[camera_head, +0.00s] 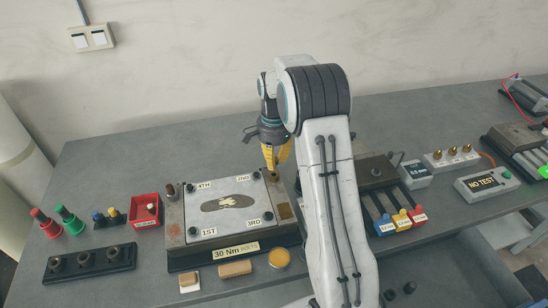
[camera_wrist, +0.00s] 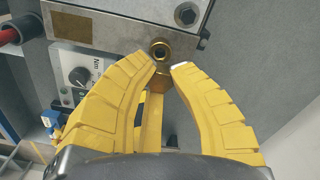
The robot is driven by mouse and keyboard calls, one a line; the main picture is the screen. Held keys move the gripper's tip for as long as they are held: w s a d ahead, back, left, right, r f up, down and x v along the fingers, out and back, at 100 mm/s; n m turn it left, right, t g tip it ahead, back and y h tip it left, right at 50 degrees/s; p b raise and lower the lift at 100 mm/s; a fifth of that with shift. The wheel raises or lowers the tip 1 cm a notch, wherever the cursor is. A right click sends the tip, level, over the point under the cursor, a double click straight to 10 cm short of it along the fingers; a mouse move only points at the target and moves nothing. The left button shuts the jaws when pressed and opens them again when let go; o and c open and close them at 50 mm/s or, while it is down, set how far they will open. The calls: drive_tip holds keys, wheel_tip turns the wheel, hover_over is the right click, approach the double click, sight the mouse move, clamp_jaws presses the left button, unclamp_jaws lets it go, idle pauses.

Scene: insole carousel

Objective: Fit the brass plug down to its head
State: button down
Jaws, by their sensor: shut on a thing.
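My gripper (camera_head: 275,158) points down at the back right corner of the fixture with the sole-shaped plate (camera_head: 225,215). In the wrist view its two yellow fingers (camera_wrist: 166,64) are closed in on a brass hex piece, which looks like the brass plug (camera_wrist: 157,80). Just beyond the fingertips is a brass ring with a dark hole (camera_wrist: 160,49), at the edge of a grey metal block (camera_wrist: 115,25). The plug appears close to the ring, but I cannot tell whether it touches it. In the head view the fingers hide the plug.
A dial box marked Nm (camera_wrist: 80,78) lies left of the fingers in the wrist view. Red and green handles (camera_head: 58,222) and a red box (camera_head: 146,210) stand left of the fixture. A white block with brass pieces (camera_head: 452,160) and a NO TEST box (camera_head: 486,184) stand right.

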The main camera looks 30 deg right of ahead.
drive_tip(key=shift+f+b, duration=0.3)
drive_tip(key=shift+f, duration=0.35)
drive_tip(key=shift+f+b, duration=1.1)
drive_tip(key=shift+f, duration=0.45)
idle(1.4)
drive_tip(key=c, duration=1.1)
unclamp_jaws()
drive_tip(key=shift+c, duration=0.2)
wheel_tip(320, 180, up, 12)
drive_tip(key=shift+r, duration=0.1)
